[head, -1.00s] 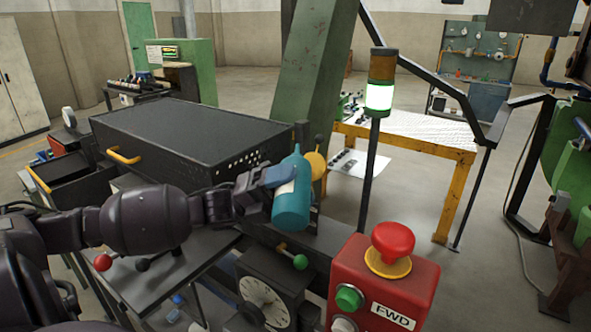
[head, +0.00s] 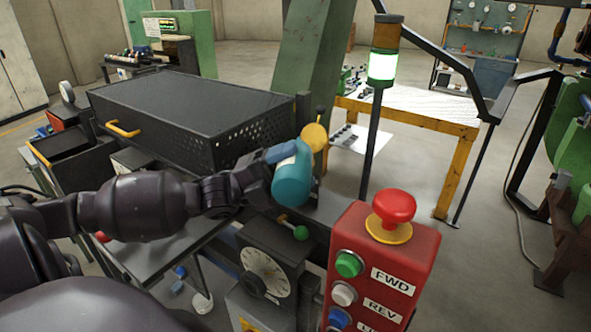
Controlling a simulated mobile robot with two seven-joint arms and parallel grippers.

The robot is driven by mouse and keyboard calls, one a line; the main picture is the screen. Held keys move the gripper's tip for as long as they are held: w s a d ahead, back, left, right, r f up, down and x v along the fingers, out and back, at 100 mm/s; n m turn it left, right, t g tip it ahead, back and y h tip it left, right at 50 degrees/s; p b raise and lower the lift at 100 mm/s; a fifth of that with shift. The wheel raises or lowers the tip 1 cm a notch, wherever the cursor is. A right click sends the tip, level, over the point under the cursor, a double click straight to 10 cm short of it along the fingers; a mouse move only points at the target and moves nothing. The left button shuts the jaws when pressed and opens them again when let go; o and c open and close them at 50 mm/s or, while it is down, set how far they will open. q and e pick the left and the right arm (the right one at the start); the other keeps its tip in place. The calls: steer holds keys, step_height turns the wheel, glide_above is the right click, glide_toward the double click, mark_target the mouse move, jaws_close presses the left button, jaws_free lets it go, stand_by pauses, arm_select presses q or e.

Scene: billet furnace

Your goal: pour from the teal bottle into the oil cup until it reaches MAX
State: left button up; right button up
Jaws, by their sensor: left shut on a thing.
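The teal bottle (head: 291,184) is in the middle of the head view, with a pale label band on its side. My left gripper (head: 278,164) is shut on it from the left and holds it up. The bottle is tilted, its base toward me and its neck end pointing up and away. A yellow round part (head: 315,137) shows just beyond the neck end; I cannot tell whether it belongs to the oil cup. The oil cup, its MAX mark and any stream are not discernible. My right gripper is not in view.
A black perforated box (head: 190,115) with a yellow handle stands behind my left arm. A dial unit (head: 262,270) is below the bottle. A red button box (head: 385,255) stands front right, with a signal light (head: 383,62) on a pole behind it.

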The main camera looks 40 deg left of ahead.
arm_select(q)
steer(key=shift+f+n+t, duration=0.15)
steer(key=shift+n+t, duration=0.25)
steer(key=shift+n, duration=0.3)
steer(key=shift+r+y, duration=0.3)
steer(key=shift+r+n+t+y+p, duration=0.35)
steer(key=shift+n+p, duration=0.2)
steer(key=shift+n, duration=0.35)
steer(key=shift+w+a+r+n+t+y+p, duration=0.15)
steer(key=shift+r+n+t+y+p, duration=0.4)
steer(key=shift+n+p, duration=0.45)
steer(key=shift+w+r+n+p, duration=0.1)
steer(key=shift+r+n+p, duration=0.3)
steer(key=shift+p, duration=0.4)
steer(key=shift+a+n+y+p, duration=0.1)
steer(key=shift+n+y+p, duration=0.2)
steer(key=shift+n+p, duration=0.15)
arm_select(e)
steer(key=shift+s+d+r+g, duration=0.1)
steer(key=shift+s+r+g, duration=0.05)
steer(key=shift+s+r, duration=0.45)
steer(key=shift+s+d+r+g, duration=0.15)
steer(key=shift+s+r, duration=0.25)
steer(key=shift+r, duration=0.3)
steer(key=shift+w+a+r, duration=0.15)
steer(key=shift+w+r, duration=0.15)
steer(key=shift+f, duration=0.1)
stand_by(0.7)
